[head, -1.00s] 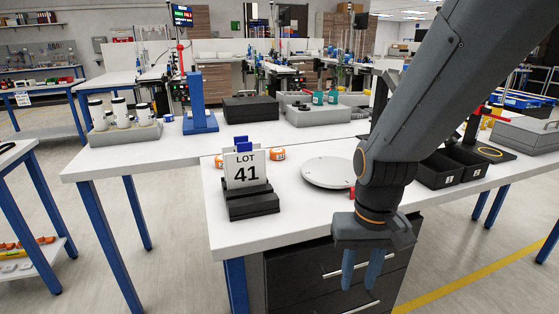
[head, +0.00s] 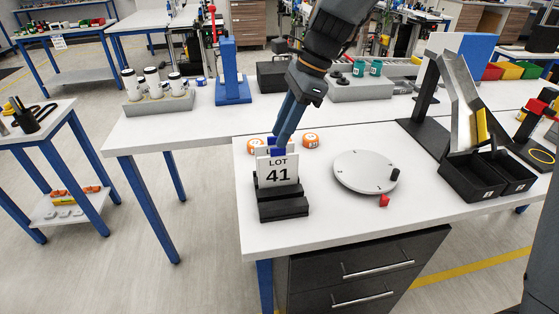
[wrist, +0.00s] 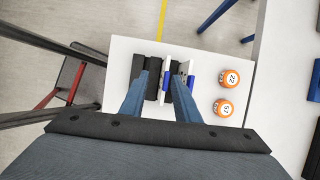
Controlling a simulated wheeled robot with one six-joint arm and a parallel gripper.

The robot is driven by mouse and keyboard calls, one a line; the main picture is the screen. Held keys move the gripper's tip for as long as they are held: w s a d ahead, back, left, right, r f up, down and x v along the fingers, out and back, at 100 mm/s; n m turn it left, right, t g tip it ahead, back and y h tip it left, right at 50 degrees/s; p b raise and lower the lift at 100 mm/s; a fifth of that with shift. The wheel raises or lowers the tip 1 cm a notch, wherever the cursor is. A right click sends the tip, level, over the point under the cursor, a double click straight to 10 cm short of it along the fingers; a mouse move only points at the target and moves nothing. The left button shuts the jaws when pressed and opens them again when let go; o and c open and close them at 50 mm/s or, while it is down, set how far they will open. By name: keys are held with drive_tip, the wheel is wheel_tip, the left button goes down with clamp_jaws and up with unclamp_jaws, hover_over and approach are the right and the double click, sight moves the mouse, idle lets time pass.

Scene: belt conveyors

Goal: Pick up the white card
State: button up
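The white card (head: 278,170) reading "LOT 41" stands upright in a black stepped stand (head: 283,209) near the table's left front. A blue tab (head: 277,152) shows at its top, and the edge of another white piece shows just behind it. My gripper (head: 280,144) points down just above and behind the card's top. In the wrist view my gripper (wrist: 160,76) has its two blue-grey fingers apart, over the stand (wrist: 151,80), with a blue tab (wrist: 166,86) between them and another (wrist: 192,77) beside the right finger. Whether a finger touches the card cannot be told.
Two orange-and-white round items (head: 310,141) lie behind the card. A white round plate (head: 366,172) with a black peg, and a red piece (head: 384,200), are to the right. Black bins (head: 472,180) stand farther right. A blue upright stand (head: 231,75) is behind.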

sight(275, 156)
drive_tip(key=f+b, duration=0.1)
drive_tip(key=w+f+b, duration=0.1)
drive_tip(key=f, duration=0.1)
drive_tip(key=shift+w, duration=0.1)
drive_tip(key=shift+p+x, duration=1.3)
drive_tip(key=shift+x, duration=2.6)
drive_tip(key=shift+w, duration=0.2)
drive_tip(key=shift+c, duration=0.4)
clamp_jaws()
